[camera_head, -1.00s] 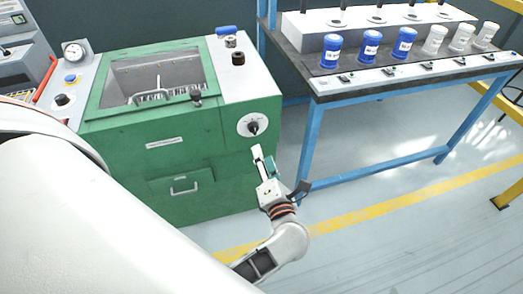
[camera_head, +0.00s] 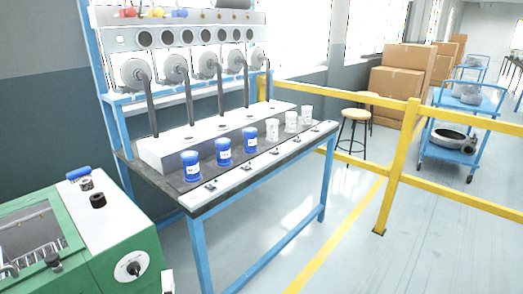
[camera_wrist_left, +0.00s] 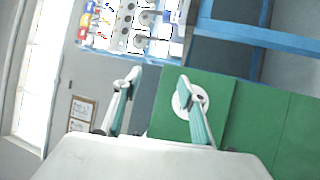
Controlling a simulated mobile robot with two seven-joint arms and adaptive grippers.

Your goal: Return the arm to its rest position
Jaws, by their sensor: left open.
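Only a small white tip of my left gripper (camera_head: 168,281) shows in the head view, at the bottom edge beside the green machine (camera_head: 103,272). The rest of my left arm is out of that view. In the left wrist view, the two fingers of the left gripper (camera_wrist_left: 158,80) stand apart with nothing between them. The green machine's panel (camera_wrist_left: 240,115) lies beyond them, with its round white dial (camera_wrist_left: 180,101) partly behind the right finger. In the head view the dial (camera_head: 131,266) carries a black knob. My right gripper is in neither view.
A blue-framed bench (camera_head: 262,168) bears blue-labelled jars (camera_head: 222,151), white jars (camera_head: 290,122) and upright pipes with blowers. A yellow railing (camera_head: 400,165), stool (camera_head: 354,116), cartons (camera_head: 400,82) and blue cart (camera_head: 450,152) stand to the right. The floor (camera_head: 335,235) before the bench is clear.

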